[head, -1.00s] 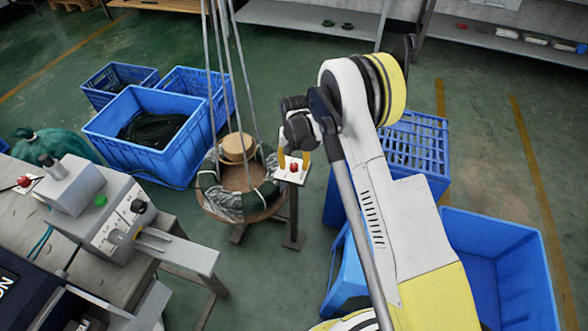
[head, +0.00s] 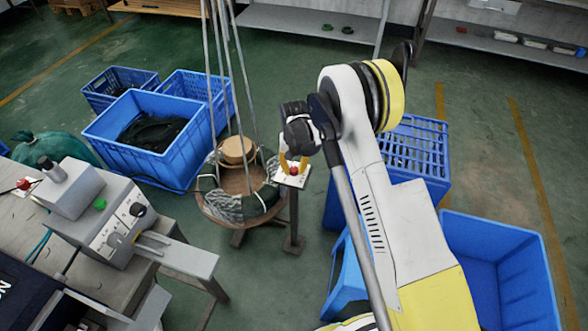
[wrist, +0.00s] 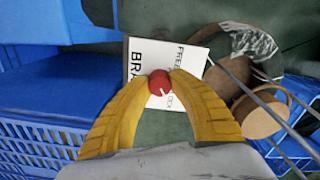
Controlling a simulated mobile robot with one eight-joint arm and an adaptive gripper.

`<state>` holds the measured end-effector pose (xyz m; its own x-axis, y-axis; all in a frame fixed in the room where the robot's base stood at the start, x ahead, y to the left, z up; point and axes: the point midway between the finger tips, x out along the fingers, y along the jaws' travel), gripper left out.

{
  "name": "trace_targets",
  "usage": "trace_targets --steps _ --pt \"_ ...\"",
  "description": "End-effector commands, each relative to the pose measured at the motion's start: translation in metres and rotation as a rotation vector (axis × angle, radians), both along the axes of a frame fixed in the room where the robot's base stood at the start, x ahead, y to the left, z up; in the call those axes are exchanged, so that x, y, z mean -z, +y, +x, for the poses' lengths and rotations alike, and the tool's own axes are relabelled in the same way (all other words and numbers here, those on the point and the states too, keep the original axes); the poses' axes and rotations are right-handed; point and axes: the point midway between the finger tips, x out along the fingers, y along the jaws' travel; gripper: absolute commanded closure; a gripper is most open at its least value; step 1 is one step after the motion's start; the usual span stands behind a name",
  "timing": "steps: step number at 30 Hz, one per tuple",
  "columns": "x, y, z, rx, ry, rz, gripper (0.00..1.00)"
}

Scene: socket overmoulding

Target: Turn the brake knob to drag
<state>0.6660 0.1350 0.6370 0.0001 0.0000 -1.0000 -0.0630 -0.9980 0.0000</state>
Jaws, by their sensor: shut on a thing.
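The red brake knob (head: 294,170) sits on a white label plate (head: 304,179) on top of a dark post. In the wrist view the red knob (wrist: 159,82) is between the two yellow fingertips of my gripper (wrist: 159,76), which touch it from both sides. The plate (wrist: 195,60) behind it carries partly hidden lettering, with "BRA" and "FREE" readable. A small white pointer mark shows on the knob, aimed toward the lower right in the wrist view. In the head view my gripper (head: 293,164) is over the post, its fingers partly hidden by my arm.
A round hanging platform (head: 235,205) on poles, bearing a coil and a wooden disc, stands just left of the post. Blue crates (head: 150,135) stand behind it and to the right. A grey machine bench (head: 95,225) is at the left.

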Motion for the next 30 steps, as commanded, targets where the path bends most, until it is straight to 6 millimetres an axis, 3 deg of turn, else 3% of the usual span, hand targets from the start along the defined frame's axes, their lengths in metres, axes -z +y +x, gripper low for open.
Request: trace_targets --steps 30 --pt "0.0001 0.0000 0.0000 -0.833 0.000 0.000 1.00"
